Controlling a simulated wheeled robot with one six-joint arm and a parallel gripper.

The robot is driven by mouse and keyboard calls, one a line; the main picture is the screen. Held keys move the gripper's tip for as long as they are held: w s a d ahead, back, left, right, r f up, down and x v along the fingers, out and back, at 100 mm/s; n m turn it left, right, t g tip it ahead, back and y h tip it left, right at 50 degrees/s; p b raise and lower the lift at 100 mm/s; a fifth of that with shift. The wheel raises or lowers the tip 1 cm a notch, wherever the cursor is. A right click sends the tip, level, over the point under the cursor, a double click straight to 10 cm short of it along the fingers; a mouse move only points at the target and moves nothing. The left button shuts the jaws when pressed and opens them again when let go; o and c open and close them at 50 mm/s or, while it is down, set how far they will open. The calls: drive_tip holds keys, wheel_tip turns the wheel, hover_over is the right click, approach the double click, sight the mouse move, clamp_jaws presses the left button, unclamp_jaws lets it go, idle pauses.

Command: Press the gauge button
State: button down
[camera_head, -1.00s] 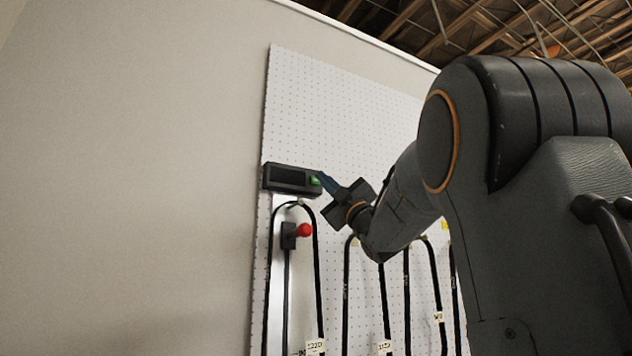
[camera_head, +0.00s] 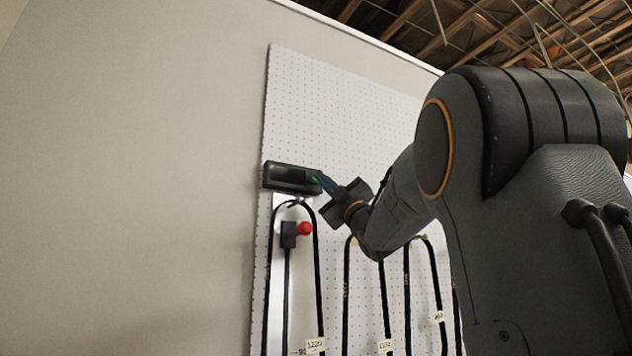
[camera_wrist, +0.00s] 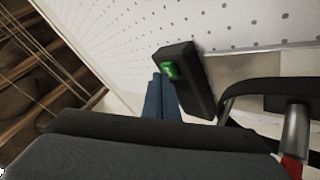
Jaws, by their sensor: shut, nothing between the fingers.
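The gauge (camera_head: 288,178) is a black box with a dark display, mounted on the white pegboard. Its green button (camera_head: 314,180) is at the right end of its face and looks darker in the head view. In the wrist view the gauge (camera_wrist: 190,85) shows with the lit green button (camera_wrist: 169,70) near its end. My gripper (camera_head: 322,180) is shut and empty, its blue fingers pointing at the button. In the wrist view the fingertips (camera_wrist: 160,82) are right beside the button and overlap its edge. I cannot tell for certain whether they touch it.
A red ball knob (camera_head: 304,229) on a black bracket sits below the gauge. Several black looped tubes with tags hang on the pegboard (camera_head: 340,110), one loop (camera_head: 271,270) just under the gauge. The plain wall on the left is clear.

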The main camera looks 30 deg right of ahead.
drive_tip(key=shift+w, duration=0.2)
idle(0.4)
drive_tip(key=shift+s, duration=0.1)
drive_tip(key=shift+s+b, duration=0.6)
drive_tip(key=shift+b, duration=0.05)
drive_tip(key=s+b, duration=0.2)
drive_tip(key=s, duration=0.4)
drive_tip(key=shift+d, duration=0.2)
idle(0.6)
